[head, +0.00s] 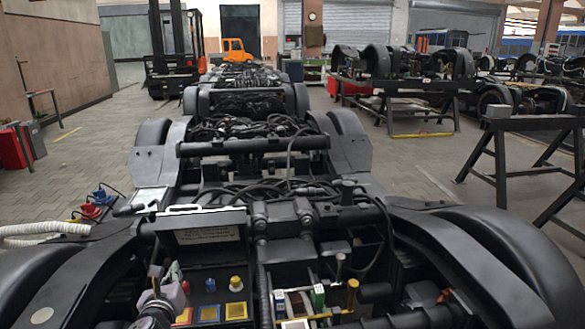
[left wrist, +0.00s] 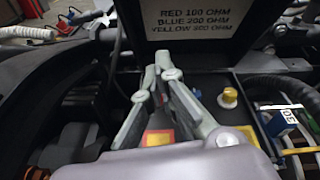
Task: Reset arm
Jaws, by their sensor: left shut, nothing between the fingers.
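My left gripper (head: 156,272) is low at the left front of the near bogie (head: 290,215) in the head view. In the left wrist view its fingers (left wrist: 160,72) are closed together with nothing between them. They are above an open dark box with a yellow knob (left wrist: 229,97) to their right. The box's lid carries a label (left wrist: 195,18) reading red 100 ohm, blue 200 ohm and a yellow line. The head view shows a blue knob (head: 210,285) and a yellow knob (head: 236,283) in the box. My right gripper is not in view.
Green and white blocks (head: 318,296) and a yellow-topped post (head: 352,290) stand right of the box. A ribbed white hose (head: 45,230) lies at the left. Black trestles (head: 500,150) stand right, with free floor (head: 420,165) before them.

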